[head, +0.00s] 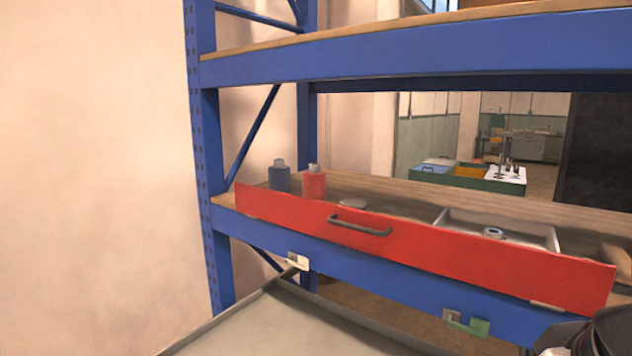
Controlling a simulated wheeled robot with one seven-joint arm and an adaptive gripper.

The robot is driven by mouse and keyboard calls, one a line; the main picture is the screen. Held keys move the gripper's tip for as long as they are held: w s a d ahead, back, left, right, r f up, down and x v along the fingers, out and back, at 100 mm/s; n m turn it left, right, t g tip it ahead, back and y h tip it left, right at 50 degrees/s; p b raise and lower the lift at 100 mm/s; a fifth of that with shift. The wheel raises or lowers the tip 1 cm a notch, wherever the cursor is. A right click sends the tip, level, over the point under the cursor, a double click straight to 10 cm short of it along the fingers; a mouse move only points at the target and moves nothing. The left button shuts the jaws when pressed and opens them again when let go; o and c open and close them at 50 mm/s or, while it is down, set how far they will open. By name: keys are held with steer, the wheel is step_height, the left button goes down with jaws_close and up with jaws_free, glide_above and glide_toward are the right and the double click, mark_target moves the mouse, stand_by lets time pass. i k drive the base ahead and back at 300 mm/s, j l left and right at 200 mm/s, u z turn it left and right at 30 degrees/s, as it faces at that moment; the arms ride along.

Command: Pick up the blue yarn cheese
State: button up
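A blue cylinder with a grey neck on top, which looks like the blue yarn cheese (279,179), stands upright at the left end of the wooden shelf. Its lower part is partly hidden behind the red drawer-like front panel. A similar red cylinder (314,185) with a grey neck stands close to its right. My gripper cannot be made out; only dark rounded parts, probably of my arm, show at the bottom right corner, far from the blue cylinder.
A long red panel with a dark handle (360,226) runs along the shelf front. A blue upright (205,150) stands left of the cylinders, and an upper shelf beam (420,56) is above. A metal tray (548,238) holds a small ring-shaped item. A grey tray-like surface (270,325) lies in front.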

mark_target(278, 174)
steer(key=i+j+z, duration=0.1)
steer(key=j, duration=0.2)
steer(key=i+j+z, duration=0.2)
steer(key=i+j, duration=0.15)
steer(key=j, duration=0.25)
steer(key=i+j+z, duration=0.1)
steer(key=j, duration=0.25)
steer(key=i+j+z, duration=0.1)
steer(key=j, duration=0.2)
steer(key=i+j, duration=0.15)
steer(key=j, duration=0.25)
steer(key=i+j, duration=0.15)
steer(key=j, duration=0.25)
steer(key=i+j, duration=0.1)
steer(key=j, duration=0.3)
steer(key=i+j, duration=0.15)
steer(key=j, duration=0.25)
steer(key=i+j+z, duration=0.1)
steer(key=j, duration=0.25)
steer(key=i+j, duration=0.2)
steer(key=j, duration=0.2)
steer(key=i+j, duration=0.1)
steer(key=j, duration=0.35)
steer(key=i+j, duration=0.15)
steer(key=j, duration=0.25)
